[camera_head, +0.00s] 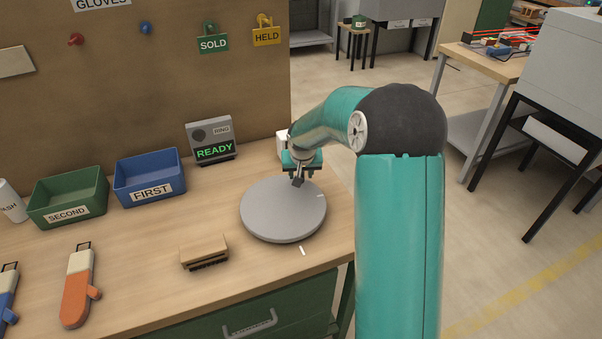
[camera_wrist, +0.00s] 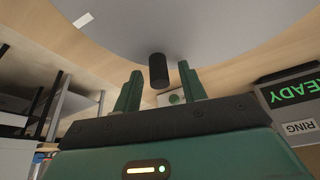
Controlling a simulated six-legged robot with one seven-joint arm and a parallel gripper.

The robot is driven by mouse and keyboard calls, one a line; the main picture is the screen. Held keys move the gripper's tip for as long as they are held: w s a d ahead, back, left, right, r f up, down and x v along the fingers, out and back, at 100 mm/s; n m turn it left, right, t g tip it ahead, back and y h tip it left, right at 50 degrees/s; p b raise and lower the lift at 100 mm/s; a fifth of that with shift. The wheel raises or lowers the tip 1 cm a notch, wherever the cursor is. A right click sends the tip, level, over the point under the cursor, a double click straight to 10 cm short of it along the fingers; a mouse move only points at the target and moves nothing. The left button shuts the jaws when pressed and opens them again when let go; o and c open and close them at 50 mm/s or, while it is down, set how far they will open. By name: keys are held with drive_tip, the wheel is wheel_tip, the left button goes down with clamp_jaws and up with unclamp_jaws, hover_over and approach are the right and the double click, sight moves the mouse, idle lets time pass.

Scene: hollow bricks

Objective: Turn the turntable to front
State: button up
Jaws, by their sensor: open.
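The turntable (camera_head: 275,218) is a round grey disc on the wooden bench. A white mark (camera_head: 321,196) lies near its right rim, and a separate white mark (camera_head: 302,250) is on the bench at its front. A dark upright peg (camera_wrist: 158,70) stands near the disc's back edge. My gripper (camera_head: 300,176) is over that back edge. In the wrist view, my gripper (camera_wrist: 160,82) is open, with the peg between its fingertips and a visible gap on each side. The disc (camera_wrist: 220,25) fills the top of that view.
A display reading READY (camera_head: 212,143) stands behind the turntable. A brush (camera_head: 204,250) lies left of it. A blue FIRST bin (camera_head: 150,178) and a green SECOND bin (camera_head: 68,198) are further left. A white object (camera_head: 282,145) stands behind my gripper. Bench front near the brush is clear.

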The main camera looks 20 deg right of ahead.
drive_tip(key=shift+f, duration=0.2)
clamp_jaws()
drive_tip(key=shift+s+d+r, duration=0.1)
